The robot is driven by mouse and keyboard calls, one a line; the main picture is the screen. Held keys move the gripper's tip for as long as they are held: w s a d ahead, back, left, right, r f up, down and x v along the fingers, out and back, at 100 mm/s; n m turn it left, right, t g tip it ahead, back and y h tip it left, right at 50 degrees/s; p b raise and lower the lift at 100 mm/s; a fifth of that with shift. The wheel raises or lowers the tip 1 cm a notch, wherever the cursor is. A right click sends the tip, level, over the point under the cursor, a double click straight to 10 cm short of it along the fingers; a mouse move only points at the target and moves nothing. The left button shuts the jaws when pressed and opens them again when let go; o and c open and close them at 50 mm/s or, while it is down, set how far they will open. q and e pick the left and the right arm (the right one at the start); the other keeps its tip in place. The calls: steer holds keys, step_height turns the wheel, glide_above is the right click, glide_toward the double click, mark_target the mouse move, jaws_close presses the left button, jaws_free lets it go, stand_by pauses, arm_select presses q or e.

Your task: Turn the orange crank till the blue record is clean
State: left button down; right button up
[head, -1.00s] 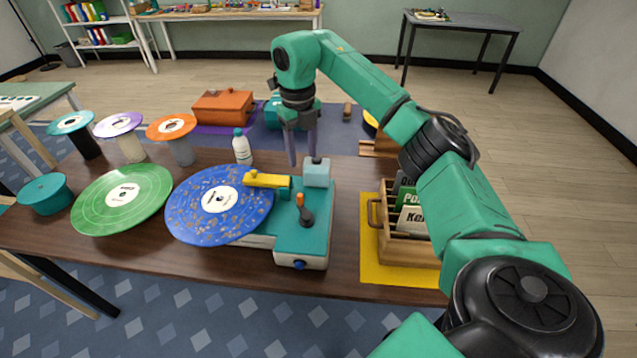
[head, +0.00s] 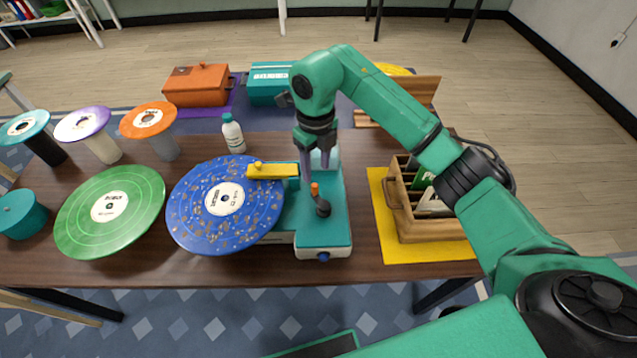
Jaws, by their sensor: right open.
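The blue record (head: 197,222) lies on the left of the teal and white cleaning machine (head: 334,233) and is covered with brown specks. A yellow arm (head: 270,171) reaches over the record's upper right edge. The orange crank (head: 315,188) stands on the machine's top, its orange knob up on a dark lever. My right gripper (head: 318,163) points down just behind the crank, above the machine. It is open and holds nothing; its fingertips are partly hard to make out against the machine. My left gripper is not in view.
A green record (head: 140,208) lies left of the blue one. A white bottle (head: 233,134) stands behind it. A wooden crate (head: 420,230) on a yellow mat (head: 398,248) stands to the right. Records on stands, including an orange one (head: 165,117), are at the left.

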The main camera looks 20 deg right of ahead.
mark_target(315, 185)
steer(key=f, duration=0.3)
steer(key=f+p, duration=0.1)
steer(key=f, duration=0.3)
steer(key=shift+w+a+f, duration=0.15)
steer(key=shift+w+f, duration=0.05)
steer(key=shift+f, duration=0.4)
jaws_close()
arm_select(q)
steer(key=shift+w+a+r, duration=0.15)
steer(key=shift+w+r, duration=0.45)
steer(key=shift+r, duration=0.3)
